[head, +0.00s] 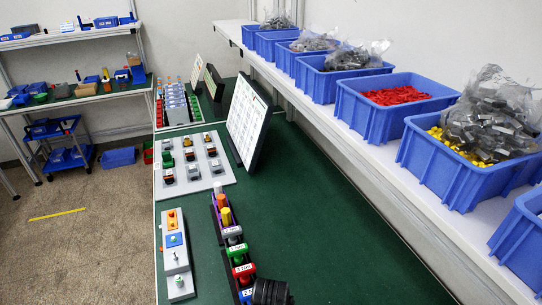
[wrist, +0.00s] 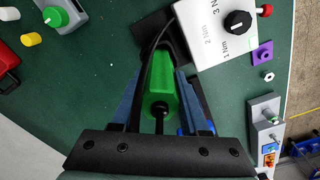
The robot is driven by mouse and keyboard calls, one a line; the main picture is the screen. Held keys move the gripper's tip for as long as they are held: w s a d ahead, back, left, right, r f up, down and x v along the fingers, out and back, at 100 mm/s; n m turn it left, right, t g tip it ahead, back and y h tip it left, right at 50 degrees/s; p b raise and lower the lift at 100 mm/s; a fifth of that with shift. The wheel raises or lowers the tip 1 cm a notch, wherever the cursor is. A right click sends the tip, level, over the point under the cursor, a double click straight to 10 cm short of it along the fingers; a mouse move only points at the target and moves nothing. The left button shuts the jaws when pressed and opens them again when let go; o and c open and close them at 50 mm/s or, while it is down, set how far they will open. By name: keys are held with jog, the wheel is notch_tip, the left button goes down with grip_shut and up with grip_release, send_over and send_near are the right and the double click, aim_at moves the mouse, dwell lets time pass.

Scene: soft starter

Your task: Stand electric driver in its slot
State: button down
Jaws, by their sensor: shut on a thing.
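In the wrist view my gripper (wrist: 160,100) is shut on a green electric driver (wrist: 160,75), whose body lies between the two blue-grey fingers. A black round part with a thin dark rod shows at the driver's near end. A dark cable runs from its far end, beside a black block (wrist: 152,38) and a white box (wrist: 218,30) with a black knob and torque marks. In the head view a row of coloured holders with torque labels (head: 239,255) stands on the green bench. I cannot tell which slot is the driver's. The driver is not clearly seen in the head view.
A grey control box (head: 174,255) lies left of the holders. Blue bins (head: 385,105) line the right shelf. The green bench (head: 330,235) right of the holders is clear.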

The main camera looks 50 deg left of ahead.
jog(key=shift+f, duration=0.25)
dwell(0.3)
jog(key=shift+c, duration=1.7)
grip_release()
notch_tip(320, 180, up, 13)
jog(key=shift+s+d+b, duration=0.1)
jog(key=shift+b, duration=0.45)
